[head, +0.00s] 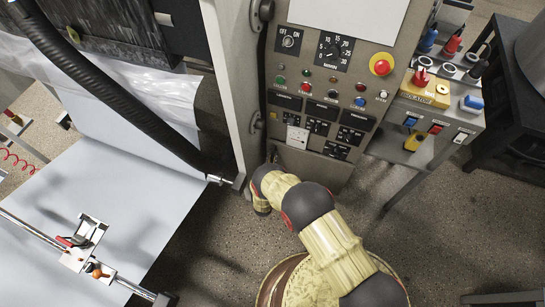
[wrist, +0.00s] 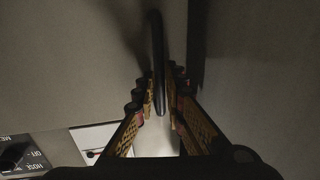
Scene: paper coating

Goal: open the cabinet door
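The cabinet door (head: 318,160) is the grey control panel front in the head view, and it looks closed. In the wrist view the black handle (wrist: 157,50) stands upright between the fingers of my gripper (wrist: 160,88). The fingers are apart, with a visible gap on each side of the handle. In the head view my arm hides most of the gripper, low beside the door's left edge. A dark seam (wrist: 196,45) runs right of the handle in the wrist view.
A pale frame post (head: 232,90) stands left of the door. A large white paper sheet (head: 110,215) and a thick black hose (head: 115,95) fill the left. A side shelf with buttons (head: 430,115) juts out at right.

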